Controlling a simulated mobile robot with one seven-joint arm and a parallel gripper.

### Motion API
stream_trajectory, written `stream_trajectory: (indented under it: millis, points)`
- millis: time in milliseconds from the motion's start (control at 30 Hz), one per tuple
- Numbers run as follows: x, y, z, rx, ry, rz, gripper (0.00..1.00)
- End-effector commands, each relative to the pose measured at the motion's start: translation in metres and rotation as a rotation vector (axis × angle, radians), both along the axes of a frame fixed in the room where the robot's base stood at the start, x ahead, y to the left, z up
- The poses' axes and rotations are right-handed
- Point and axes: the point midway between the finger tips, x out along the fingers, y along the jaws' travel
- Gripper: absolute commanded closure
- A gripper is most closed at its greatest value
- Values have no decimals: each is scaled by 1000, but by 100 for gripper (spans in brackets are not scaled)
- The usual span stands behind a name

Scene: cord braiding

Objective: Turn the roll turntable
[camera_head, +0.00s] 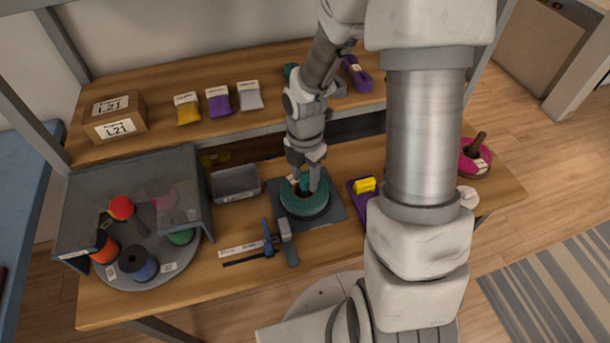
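A grey round turntable (158,276) stands at the left of the table, partly under a clear-walled cover. My gripper (304,184) is well to the right of this turntable, pointing down at a teal round piece (305,203) on a dark square plate. Its fingers are at the upright teal part in the middle of that piece. Whether they grip it is too small to tell.
A grey bin (235,183) stands between the cover (88,205) and the dark plate (335,209). A blue-handled tool (268,238) and a hammer-like tool (287,241) lie in front. A purple tray with a yellow piece (365,185) is right. A shelf (150,140) overhangs behind.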

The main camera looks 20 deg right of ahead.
Motion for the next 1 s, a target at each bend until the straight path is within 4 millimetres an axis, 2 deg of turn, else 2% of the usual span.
stream_trajectory:
  millis: [33,233,267,667,1000]
  points:
    - [0,0,0,0,0,0,63]
    - [0,0,0,0,0,0,99]
    - [0,0,0,0,0,0,100]
    - [0,0,1,1,-1,-19,100]
    - [0,0,1,0,-1,-134,100]
